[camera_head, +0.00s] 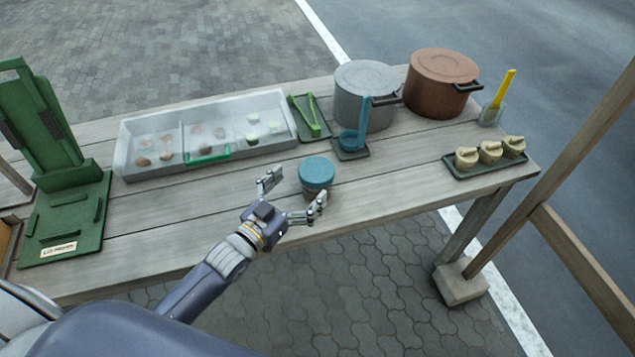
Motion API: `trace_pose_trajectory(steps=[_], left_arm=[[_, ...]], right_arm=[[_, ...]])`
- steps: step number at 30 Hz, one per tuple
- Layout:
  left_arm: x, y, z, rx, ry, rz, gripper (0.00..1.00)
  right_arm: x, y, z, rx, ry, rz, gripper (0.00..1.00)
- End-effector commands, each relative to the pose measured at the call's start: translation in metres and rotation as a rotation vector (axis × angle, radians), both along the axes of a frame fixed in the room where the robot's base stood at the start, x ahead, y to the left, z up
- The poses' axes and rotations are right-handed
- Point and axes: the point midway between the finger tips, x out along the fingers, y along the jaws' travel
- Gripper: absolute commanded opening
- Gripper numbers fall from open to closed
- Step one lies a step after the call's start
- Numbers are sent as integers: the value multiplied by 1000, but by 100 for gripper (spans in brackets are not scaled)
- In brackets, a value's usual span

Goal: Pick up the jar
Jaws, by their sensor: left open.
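The jar (316,177) stands upright near the front edge of the wooden table, with a blue-green lid on top. My left gripper (294,193) is open at the front left of the jar. One finger is on the jar's left side and the other is just in front of its lower right. The jar is between or very near the fingers; I cannot tell whether they touch it. My right gripper is not in view.
A clear sectioned tray (150,174) lies behind. Green tongs (312,118), a blue ladle (352,138), a grey pot (362,92) and a brown pot (440,82) stand further back. A small tray of clay cups (490,152) is right; a green stand (70,215) is left.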

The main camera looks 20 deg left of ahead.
Motion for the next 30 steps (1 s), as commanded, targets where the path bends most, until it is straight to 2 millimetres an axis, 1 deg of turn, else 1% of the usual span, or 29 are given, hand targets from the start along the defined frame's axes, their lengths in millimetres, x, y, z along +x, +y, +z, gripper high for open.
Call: trace_pose_trajectory(steps=[1, 2, 5, 8, 12, 15, 20, 27, 28, 29, 30], left_arm=[[6, -2, 1, -1, -2, 0, 96], [8, -3, 1, 0, -1, 0, 96], [12, -4, 1, 0, -1, 0, 96], [19, -6, 1, -1, -1, 0, 96], [37, -12, 2, -1, -2, 0, 96], [50, -17, 1, -1, -1, 1, 96], [62, -21, 1, 1, 0, 0, 96], [63, -22, 0, 0, 1, 0, 96], [63, -22, 0, 0, 1, 0, 94], [63, -22, 0, 0, 1, 0, 87], [63, -22, 0, 0, 1, 0, 78]], right_arm=[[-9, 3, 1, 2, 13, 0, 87], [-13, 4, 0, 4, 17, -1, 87], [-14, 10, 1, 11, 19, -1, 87], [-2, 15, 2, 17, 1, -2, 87], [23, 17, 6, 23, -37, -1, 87], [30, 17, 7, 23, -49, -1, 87], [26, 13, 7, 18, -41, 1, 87], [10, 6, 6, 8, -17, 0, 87], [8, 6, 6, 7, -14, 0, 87], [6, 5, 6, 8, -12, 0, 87], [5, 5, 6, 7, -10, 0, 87]])
